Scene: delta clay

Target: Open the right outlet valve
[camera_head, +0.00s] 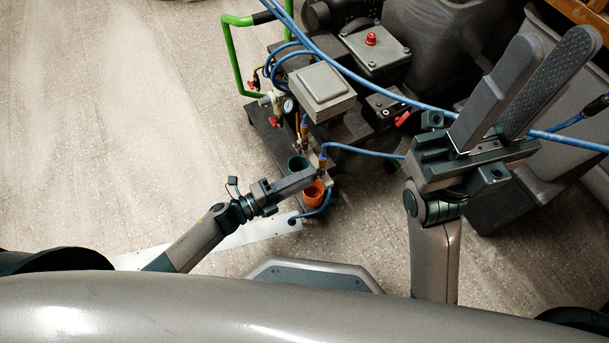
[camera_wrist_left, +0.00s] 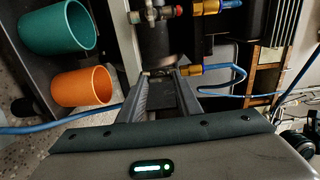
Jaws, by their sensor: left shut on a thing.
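The right outlet valve (camera_head: 322,162) is a small brass fitting with a blue hose at the front of the compressor cart, mostly hidden by my fingers. My left gripper (camera_head: 315,174) reaches it from the left. In the left wrist view my fingers (camera_wrist_left: 168,74) are closed in around a small part of the valve (camera_wrist_left: 160,72), beside a brass and blue fitting (camera_wrist_left: 191,70). The handle's exact angle is hard to see. My right gripper (camera_head: 553,42) is raised at the right, its fingers apart and empty.
A green cup (camera_head: 298,163) and an orange cup (camera_head: 313,194) sit close below the left gripper. A red-handled valve (camera_head: 275,121) and pressure gauge (camera_head: 288,105) are further back. Blue hoses (camera_head: 360,152) cross the area. The floor at left is clear.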

